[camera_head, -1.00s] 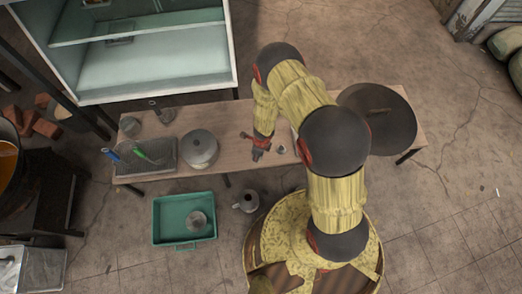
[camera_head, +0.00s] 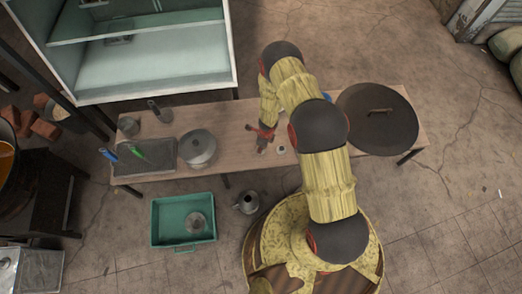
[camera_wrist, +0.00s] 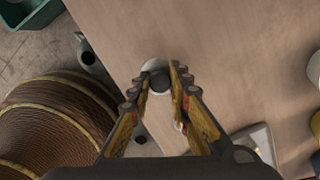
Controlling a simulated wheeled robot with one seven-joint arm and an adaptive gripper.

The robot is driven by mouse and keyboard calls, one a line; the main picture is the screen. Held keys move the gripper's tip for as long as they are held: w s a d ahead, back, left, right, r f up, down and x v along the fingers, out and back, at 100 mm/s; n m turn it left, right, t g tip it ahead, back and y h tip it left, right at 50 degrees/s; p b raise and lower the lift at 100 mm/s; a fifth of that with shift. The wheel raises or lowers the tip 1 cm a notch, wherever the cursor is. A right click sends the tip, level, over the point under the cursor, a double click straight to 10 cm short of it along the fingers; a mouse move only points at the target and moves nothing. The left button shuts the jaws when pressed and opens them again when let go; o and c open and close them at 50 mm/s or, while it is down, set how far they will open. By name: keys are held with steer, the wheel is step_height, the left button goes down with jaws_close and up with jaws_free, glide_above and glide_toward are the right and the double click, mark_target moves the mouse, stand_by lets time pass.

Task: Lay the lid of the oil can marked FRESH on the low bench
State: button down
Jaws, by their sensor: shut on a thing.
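My gripper (camera_head: 262,141) is low over the middle of the low bench (camera_head: 235,119). In the wrist view, my gripper (camera_wrist: 160,75) is closed around a small round pale thing with a dark centre (camera_wrist: 154,65), which looks like the lid. The fingers hide part of it, and I cannot tell whether it touches the bench top. A small pale round piece (camera_head: 281,149) is on the bench just right of my gripper; it may be a can top. No FRESH marking is readable in either view.
A large dark round lid (camera_head: 378,120) covers the bench's right end. A grey pot (camera_head: 197,148) and a dark tray (camera_head: 146,166) are at its left. A green tub (camera_head: 160,222) and a small metal jug (camera_head: 247,202) stand in front. Bare wood lies left of my gripper.

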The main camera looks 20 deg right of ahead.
steer(key=shift+f+b, duration=0.6)
steer(key=shift+f, duration=1)
steer(key=shift+f, duration=0.15)
steer(key=c, duration=1.7)
jaws_free()
steer(key=shift+o, duration=0.2)
